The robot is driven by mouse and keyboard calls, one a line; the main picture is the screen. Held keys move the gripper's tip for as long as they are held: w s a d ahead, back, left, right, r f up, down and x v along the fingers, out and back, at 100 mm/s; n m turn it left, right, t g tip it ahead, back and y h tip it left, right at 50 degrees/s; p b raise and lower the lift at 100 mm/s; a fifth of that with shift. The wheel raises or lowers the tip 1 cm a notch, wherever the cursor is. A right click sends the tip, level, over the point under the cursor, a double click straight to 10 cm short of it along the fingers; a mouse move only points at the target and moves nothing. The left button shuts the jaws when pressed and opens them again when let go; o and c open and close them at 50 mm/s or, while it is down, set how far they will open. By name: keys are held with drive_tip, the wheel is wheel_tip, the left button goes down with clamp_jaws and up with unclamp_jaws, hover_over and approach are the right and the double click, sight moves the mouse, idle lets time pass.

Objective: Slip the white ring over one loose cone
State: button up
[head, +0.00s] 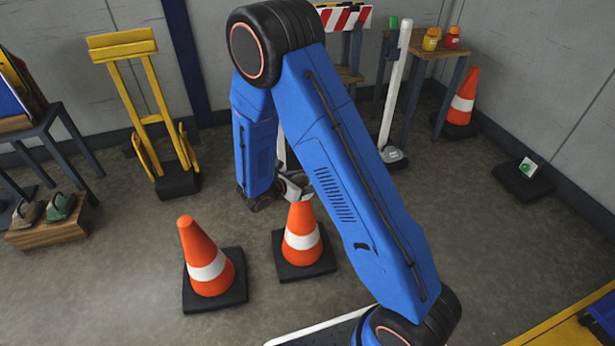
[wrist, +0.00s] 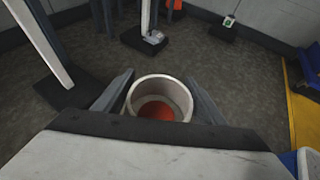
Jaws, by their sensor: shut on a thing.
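My gripper (wrist: 160,88) is shut on the white ring (wrist: 136,100), a short open tube with one finger on each side. Orange of a cone (wrist: 157,111) shows through its opening in the wrist view. In the head view my gripper (head: 292,186) is at the top of the right front cone (head: 302,241), which is orange with a white band and stands upright on a black base. Its tip is hidden there, so I cannot tell whether the ring is around it or just above. A second such cone (head: 204,262) stands to its left.
Another cone (head: 463,98) stands by the back right wall. A yellow stand (head: 125,45) is at the back left, near a wooden crate (head: 48,232). A white post (head: 394,88) stands behind.

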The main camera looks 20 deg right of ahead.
drive_tip(key=shift+f, duration=3.4)
drive_tip(key=o, duration=1.1)
drive_tip(key=shift+r, duration=0.1)
drive_tip(key=shift+r, duration=7.4)
